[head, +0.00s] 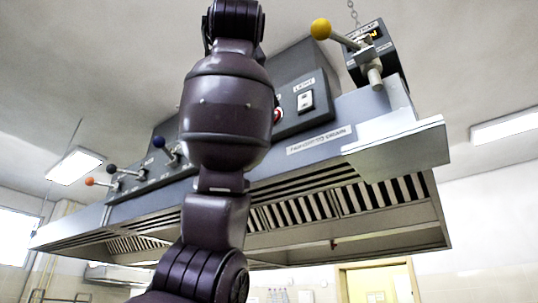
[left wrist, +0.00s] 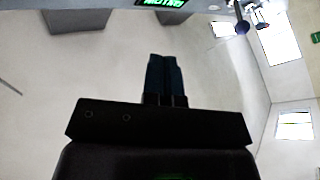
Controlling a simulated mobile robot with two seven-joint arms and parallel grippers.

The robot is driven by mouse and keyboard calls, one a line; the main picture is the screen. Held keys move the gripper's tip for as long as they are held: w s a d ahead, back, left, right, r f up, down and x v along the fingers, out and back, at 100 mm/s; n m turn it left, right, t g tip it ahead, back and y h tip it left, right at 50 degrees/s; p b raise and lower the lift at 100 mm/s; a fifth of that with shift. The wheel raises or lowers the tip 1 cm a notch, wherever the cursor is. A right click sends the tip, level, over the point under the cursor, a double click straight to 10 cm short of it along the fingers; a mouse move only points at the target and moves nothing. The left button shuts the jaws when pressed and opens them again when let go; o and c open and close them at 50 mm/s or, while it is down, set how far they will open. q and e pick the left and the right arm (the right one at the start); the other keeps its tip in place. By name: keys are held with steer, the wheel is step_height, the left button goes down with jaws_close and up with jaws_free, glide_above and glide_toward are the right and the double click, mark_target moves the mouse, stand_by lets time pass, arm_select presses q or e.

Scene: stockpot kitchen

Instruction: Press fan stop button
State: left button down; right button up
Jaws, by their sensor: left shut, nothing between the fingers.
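A red button (head: 277,115) on the dark control panel of the extractor hood shows only as a sliver at the edge of my arm. The rest of it is hidden, and its label cannot be read. My arm rises through the middle of the head view, and its gripper is out of that picture. In the left wrist view my left gripper (left wrist: 165,58) is shut and empty, with pale ceiling behind its fingers. I cannot tell how far it is from the button. My right gripper is not in view.
A white rocker switch (head: 305,101) sits right of the button. A yellow-knobbed lever (head: 321,29) juts from a box (head: 380,50) at upper right. Several knobbed levers, one with an orange knob (head: 90,181), stick out at left. The hood's metal edge (head: 395,131) projects at right.

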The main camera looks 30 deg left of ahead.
arm_select(q)
steer(key=w+d+p, duration=0.1)
steer(key=w+p, duration=0.1)
steer(key=w, duration=0.6)
steer(key=shift+w+p, duration=0.25)
steer(key=shift+p, duration=0.15)
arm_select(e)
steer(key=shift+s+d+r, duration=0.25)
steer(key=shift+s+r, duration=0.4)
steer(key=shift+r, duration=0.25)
arm_select(q)
steer(key=shift+d+r, duration=0.1)
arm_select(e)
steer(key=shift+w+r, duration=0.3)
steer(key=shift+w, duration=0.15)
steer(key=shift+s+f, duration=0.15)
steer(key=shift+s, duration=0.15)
arm_select(q)
steer(key=shift+w, duration=0.1)
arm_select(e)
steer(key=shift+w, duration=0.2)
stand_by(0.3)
arm_select(q)
steer(key=shift+w, duration=0.1)
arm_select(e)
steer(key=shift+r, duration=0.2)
